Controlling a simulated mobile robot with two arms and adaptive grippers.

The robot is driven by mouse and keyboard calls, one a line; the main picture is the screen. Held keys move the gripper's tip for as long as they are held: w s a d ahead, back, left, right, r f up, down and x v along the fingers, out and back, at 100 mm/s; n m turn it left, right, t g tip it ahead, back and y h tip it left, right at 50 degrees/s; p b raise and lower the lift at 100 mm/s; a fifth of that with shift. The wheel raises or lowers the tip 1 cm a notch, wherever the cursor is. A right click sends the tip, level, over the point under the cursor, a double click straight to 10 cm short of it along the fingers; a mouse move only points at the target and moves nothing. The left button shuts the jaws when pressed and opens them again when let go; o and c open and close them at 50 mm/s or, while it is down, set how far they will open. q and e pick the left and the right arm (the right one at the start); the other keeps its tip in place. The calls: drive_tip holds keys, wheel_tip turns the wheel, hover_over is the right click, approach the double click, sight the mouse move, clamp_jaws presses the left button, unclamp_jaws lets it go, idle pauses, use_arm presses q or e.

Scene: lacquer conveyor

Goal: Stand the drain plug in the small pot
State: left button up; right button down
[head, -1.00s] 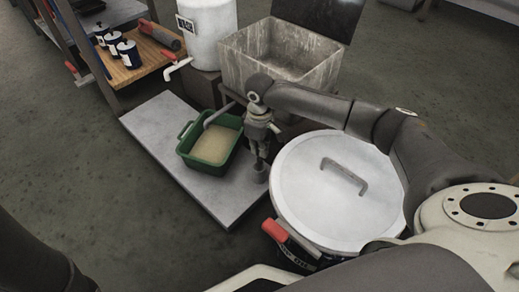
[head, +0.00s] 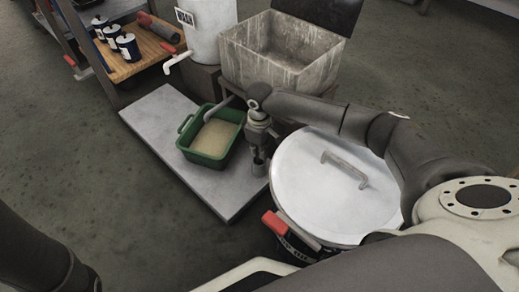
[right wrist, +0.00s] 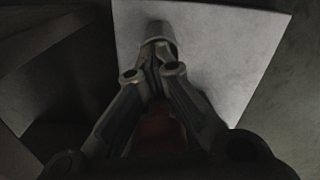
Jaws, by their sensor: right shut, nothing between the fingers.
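The small pot (head: 258,169) is a grey cylinder at the right edge of the pale slab, and it shows past my fingertips in the right wrist view (right wrist: 159,30). My right gripper (head: 258,153) is just above the pot's mouth, pointing down, shut and empty. In the right wrist view its fingertips (right wrist: 157,55) come together close to the pot's rim. I cannot tell whether they touch it. I cannot make out the drain plug; the pot's inside is dark and partly hidden by the fingers. My left gripper is out of view.
A green tub (head: 211,157) of pale material stands on the pale slab (head: 165,110), left of the pot. A large lidded drum (head: 318,195) stands close on the right. A concrete basin (head: 285,55) is behind. The slab's front is bare.

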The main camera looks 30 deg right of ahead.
drive_tip(key=c, duration=1.6)
unclamp_jaws()
drive_tip(key=shift+o, duration=0.2)
wheel_tip(320, 180, up, 12)
drive_tip(key=shift+r, duration=0.1)
